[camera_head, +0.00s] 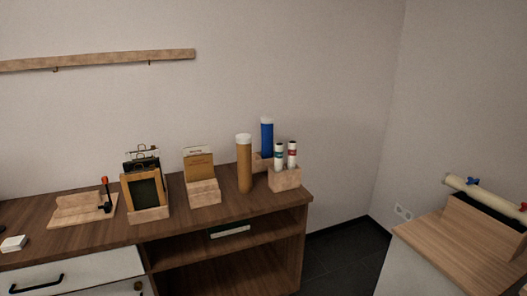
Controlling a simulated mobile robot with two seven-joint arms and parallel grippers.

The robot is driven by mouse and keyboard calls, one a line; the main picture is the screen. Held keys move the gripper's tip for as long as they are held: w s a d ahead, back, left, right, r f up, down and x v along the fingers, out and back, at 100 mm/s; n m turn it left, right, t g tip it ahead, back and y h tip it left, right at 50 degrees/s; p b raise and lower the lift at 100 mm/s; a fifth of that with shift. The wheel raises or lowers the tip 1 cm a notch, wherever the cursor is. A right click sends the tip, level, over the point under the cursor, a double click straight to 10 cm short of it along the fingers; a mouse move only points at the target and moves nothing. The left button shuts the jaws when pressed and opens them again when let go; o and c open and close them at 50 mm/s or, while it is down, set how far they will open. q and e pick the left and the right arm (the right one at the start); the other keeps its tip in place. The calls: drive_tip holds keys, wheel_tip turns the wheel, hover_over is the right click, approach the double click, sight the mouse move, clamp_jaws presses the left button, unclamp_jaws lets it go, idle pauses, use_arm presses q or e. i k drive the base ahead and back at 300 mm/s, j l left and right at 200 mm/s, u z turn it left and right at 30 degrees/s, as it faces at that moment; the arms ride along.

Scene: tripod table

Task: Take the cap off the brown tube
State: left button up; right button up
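The brown tube (244,168) stands upright near the front right part of the wooden tabletop. A white cap (243,138) sits on its top end. A blue tube (267,141) with a white cap (267,120) stands behind it to the right, its lower part partly hidden. Neither of my grippers shows in the head view.
A wooden holder (285,180) with two white tubes stands right of the brown tube. A wooden stand (204,191) with a tan box is to its left, then a dark framed stand (148,197). Another cabinet (465,245) is at far right. Dark floor shows between.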

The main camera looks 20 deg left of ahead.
sight(244, 153)
drive_tip(key=i+l+u, duration=0.6)
drive_tip(key=l+u, duration=0.3)
drive_tip(key=l, duration=0.2)
